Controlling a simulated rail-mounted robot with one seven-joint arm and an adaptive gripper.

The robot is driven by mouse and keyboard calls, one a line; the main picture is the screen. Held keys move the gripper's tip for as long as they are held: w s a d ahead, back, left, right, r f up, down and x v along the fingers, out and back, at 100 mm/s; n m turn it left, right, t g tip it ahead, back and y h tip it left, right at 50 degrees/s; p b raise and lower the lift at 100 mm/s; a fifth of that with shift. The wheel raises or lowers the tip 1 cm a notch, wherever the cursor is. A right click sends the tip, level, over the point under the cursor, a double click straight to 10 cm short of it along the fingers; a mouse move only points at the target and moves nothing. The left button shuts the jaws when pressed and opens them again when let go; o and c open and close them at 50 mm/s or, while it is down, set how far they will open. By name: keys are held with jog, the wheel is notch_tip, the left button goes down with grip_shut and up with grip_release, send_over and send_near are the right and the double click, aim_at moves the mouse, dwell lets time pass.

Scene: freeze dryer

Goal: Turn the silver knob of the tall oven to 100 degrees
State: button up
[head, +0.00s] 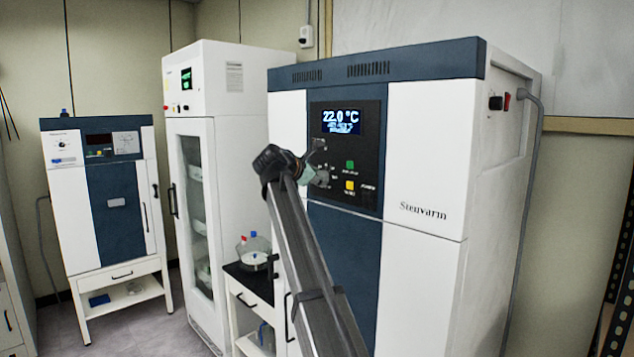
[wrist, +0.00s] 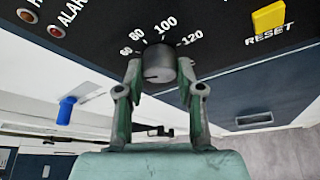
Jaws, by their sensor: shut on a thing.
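The tall oven (head: 430,150) is a large white and dark blue cabinet, and its lit display (head: 341,120) reads 22.0 °C. Its silver knob (wrist: 158,62) is at the centre of the wrist view, on a dark panel with the printed marks 60, 80, 100 and 120 around it. My gripper (wrist: 161,70) has one finger on each side of the knob and is shut on it. In the head view my gripper (head: 307,174) is at the control panel and partly covers the knob. I cannot tell clearly which mark the knob points to.
A yellow RESET button (wrist: 269,16) sits close beside the knob, and a green button (head: 350,165) is above the yellow one in the head view. A white glass-door cabinet (head: 195,200) and a smaller blue-white unit (head: 115,205) stand left. A low bench (head: 243,275) holds glassware.

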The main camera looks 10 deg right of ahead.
jog(key=m+t+h+b, duration=0.1)
jog(key=m+b, duration=0.6)
jog(key=b, duration=0.3)
jog(key=m+t+h+b, duration=0.2)
jog(key=m+b, duration=0.5)
jog(key=b, duration=0.4)
jog(key=m+t+h+b, duration=0.2)
jog(key=m+b, duration=0.5)
jog(key=b, duration=0.3)
jog(key=shift+f, duration=0.35)
jog(key=o, duration=1.2)
jog(key=shift+c, duration=0.2)
jog(key=v, duration=1.2)
